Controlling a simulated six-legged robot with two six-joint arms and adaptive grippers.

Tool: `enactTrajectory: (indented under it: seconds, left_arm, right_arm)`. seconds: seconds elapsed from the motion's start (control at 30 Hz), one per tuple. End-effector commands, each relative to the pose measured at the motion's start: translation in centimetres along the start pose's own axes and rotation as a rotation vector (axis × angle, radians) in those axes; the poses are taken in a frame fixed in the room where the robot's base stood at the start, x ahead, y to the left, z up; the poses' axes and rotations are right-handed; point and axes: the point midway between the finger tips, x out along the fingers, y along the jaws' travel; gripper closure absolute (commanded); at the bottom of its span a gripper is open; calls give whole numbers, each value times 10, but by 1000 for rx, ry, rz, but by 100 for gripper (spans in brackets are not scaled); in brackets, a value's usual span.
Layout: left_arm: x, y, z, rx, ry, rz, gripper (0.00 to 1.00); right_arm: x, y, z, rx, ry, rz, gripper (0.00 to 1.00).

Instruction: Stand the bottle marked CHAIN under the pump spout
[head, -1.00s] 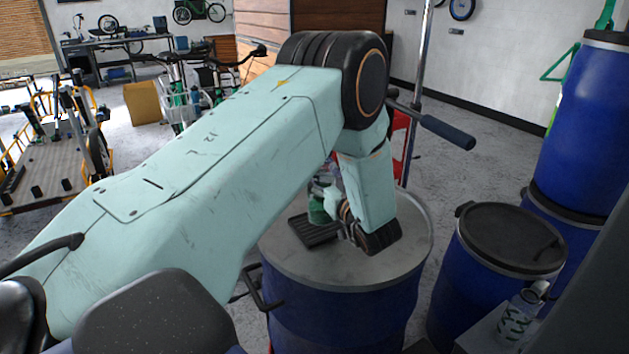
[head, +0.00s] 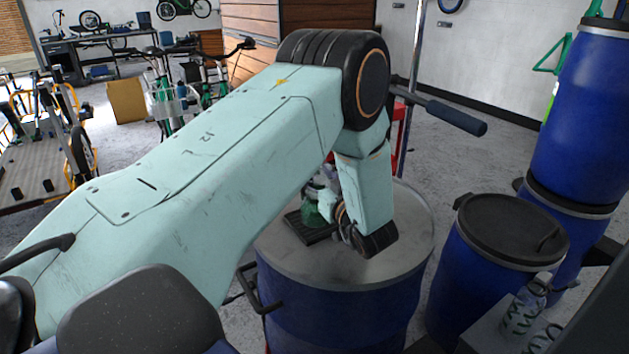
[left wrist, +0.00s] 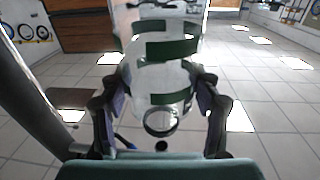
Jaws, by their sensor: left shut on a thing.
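My left gripper (left wrist: 160,88) is shut on a clear bottle with green bands (left wrist: 170,50), one finger on each side in the left wrist view. I cannot read a word on it. In the head view my arm covers most of the gripper, and a green part of the bottle (head: 312,214) shows over the black slotted tray (head: 306,231) on the drum lid. I cannot tell whether the bottle touches the tray. The pump spout cannot be made out. My right gripper is not in view.
The blue drum (head: 340,310) has a grey lid with bare room to the right. A lower black-lidded drum (head: 510,235) and stacked blue drums (head: 590,110) stand on the right. Clear bottles with green markings (head: 525,305) stand at the lower right. Bikes are at the back left.

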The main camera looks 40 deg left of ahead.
Motion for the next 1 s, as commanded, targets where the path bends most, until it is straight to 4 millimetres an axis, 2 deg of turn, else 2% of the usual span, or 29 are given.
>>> enactTrajectory:
  seconds: [0.37, 0.4, 0.67, 1.0]
  left_arm:
    - [0, 0, 2, -1, 2, -2, 81]
    - [0, 0, 3, -1, 1, -2, 36]
    - [1, 0, 2, -1, 1, -1, 15]
    - [2, 0, 0, -1, 1, -1, 15]
  right_arm:
    - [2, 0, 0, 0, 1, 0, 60]
    - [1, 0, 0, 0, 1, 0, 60]
    - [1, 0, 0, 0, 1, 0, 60]
    - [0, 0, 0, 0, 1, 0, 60]
